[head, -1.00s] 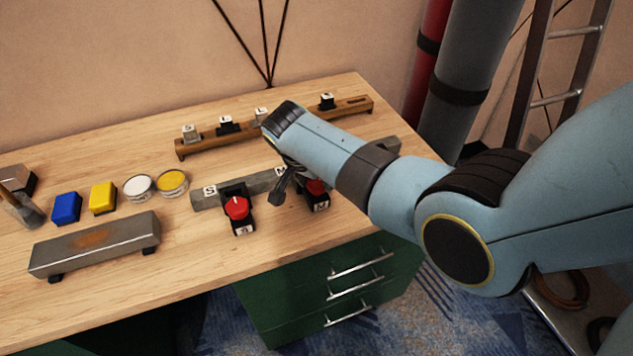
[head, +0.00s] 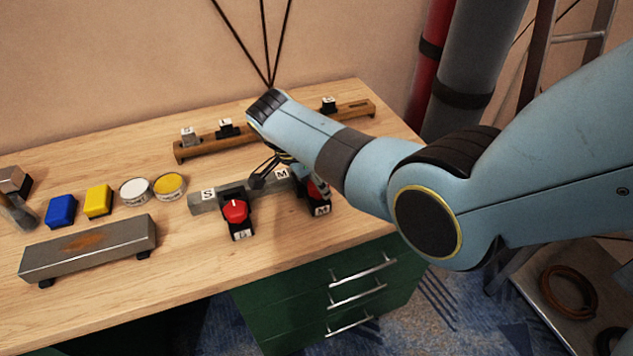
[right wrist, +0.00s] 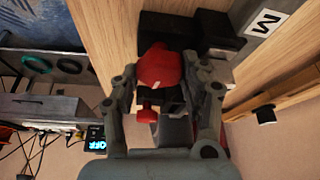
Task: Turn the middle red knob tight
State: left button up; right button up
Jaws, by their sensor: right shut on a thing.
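The middle red knob (head: 318,191) sits on a black block with an M label on the bench, partly hidden by my right arm in the head view. The right wrist view shows the red knob (right wrist: 160,66) between the fingers of my right gripper (right wrist: 166,85), with a white M plate (right wrist: 267,22) beside it. My right gripper is shut on the knob; the exact contact is partly hidden. A second red knob (head: 236,211) on a black block stands to the left, clear of the gripper. My left gripper is not in view.
A grey rail (head: 203,201) with S and M plates runs behind the knobs. A wooden rack (head: 195,149) with labelled pieces stands farther back. A metal bar (head: 88,248), blue block (head: 61,211), yellow block (head: 97,201) and two round tins are left.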

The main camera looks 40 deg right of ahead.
jog(key=o, duration=1.1)
jog(key=shift+a+r, duration=0.1)
jog(key=shift+r, duration=0.1)
jog(key=v, duration=1.1)
jog(key=shift+a+r, duration=0.15)
jog(key=shift+r, duration=0.1)
